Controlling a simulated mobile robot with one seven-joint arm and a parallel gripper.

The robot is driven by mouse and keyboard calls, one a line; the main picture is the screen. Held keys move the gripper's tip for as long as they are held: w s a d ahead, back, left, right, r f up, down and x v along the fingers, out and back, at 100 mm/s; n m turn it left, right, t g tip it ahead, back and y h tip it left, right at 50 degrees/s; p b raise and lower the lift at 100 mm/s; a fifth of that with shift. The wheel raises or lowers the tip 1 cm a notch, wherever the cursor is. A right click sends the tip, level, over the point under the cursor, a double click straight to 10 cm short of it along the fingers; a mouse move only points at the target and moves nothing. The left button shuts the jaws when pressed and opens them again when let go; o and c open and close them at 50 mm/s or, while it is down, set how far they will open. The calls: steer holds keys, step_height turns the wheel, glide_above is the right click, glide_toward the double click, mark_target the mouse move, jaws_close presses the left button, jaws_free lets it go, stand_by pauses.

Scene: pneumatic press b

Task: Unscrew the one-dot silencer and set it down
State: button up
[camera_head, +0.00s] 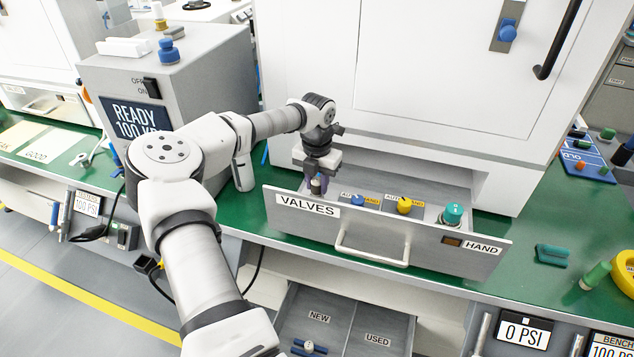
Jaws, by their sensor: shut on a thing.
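My gripper (318,180) points down at the left end of the open drawer (425,241) labelled VALVES. It is shut on a small, dark, upright cylindrical part (317,188), which looks like the silencer. The fingers hide most of this part, and no dot mark can be made out. I cannot tell whether it is still threaded in or loose. To its right in the drawer stand a blue knob (359,200), a yellow knob (404,204) and a teal knob (452,214).
The drawer's handle (372,254) sticks out in front. A white cabinet (430,90) rises behind the drawer. A grey READY box (190,75) stands to the left. The green bench top (500,268) has free room right of the drawer, near a teal block (551,254). An open lower drawer shows NEW and USED compartments (345,325).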

steer(key=shift+n, duration=0.6)
steer(key=shift+n, duration=0.8)
steer(key=shift+n+b, duration=0.35)
steer(key=shift+n, duration=0.55)
steer(key=o, duration=0.5)
steer(key=shift+o, duration=0.3)
steer(key=shift+m, duration=0.9)
